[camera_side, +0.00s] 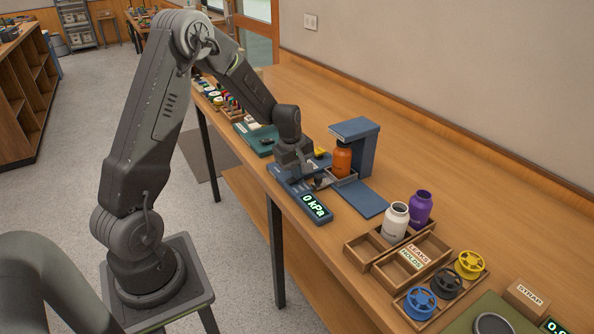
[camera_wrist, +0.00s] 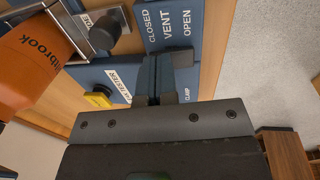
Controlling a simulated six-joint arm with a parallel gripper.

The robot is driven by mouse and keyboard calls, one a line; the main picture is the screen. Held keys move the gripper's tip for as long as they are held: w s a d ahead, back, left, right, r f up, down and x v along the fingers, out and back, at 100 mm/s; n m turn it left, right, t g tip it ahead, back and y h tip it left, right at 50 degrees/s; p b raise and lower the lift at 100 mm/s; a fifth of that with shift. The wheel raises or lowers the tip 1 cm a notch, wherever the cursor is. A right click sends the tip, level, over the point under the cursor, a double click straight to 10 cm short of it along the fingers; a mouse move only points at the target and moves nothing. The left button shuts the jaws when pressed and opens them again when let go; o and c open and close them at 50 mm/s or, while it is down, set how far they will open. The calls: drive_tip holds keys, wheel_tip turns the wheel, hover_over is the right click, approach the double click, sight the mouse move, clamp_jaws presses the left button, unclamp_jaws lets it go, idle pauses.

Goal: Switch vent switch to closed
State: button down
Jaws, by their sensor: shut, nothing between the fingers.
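The blue tester panel carries a vent label (camera_wrist: 168,28) reading CLOSED, VENT and OPEN in the wrist view, with CLOSED on the left and OPEN on the right. My gripper (camera_wrist: 166,72) is shut and empty, its fingertips just below that label. The vent switch itself is not clearly seen; the fingers cover the panel there. In the side view my gripper (camera_side: 298,178) is low over the tester panel (camera_side: 288,185), and the display (camera_side: 315,206) reads 0 kPa. I cannot tell whether the fingers touch the switch.
An orange bottle (camera_side: 342,160) stands under the blue frame (camera_side: 366,145), close to my gripper. A dark knob (camera_wrist: 106,30) and a yellow button (camera_wrist: 98,99) are nearby.

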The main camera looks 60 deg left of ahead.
drive_tip(key=shift+w+f+g, duration=0.15)
drive_tip(key=shift+f+g, duration=0.1)
drive_tip(key=shift+g, duration=0.05)
drive_tip(key=shift+s, duration=0.2)
drive_tip(key=shift+s+r, duration=0.2)
drive_tip(key=shift+s, duration=0.45)
wheel_tip(320, 180, up, 14)
drive_tip(key=s, duration=0.2)
idle(0.5)
drive_tip(key=shift+s, duration=0.1)
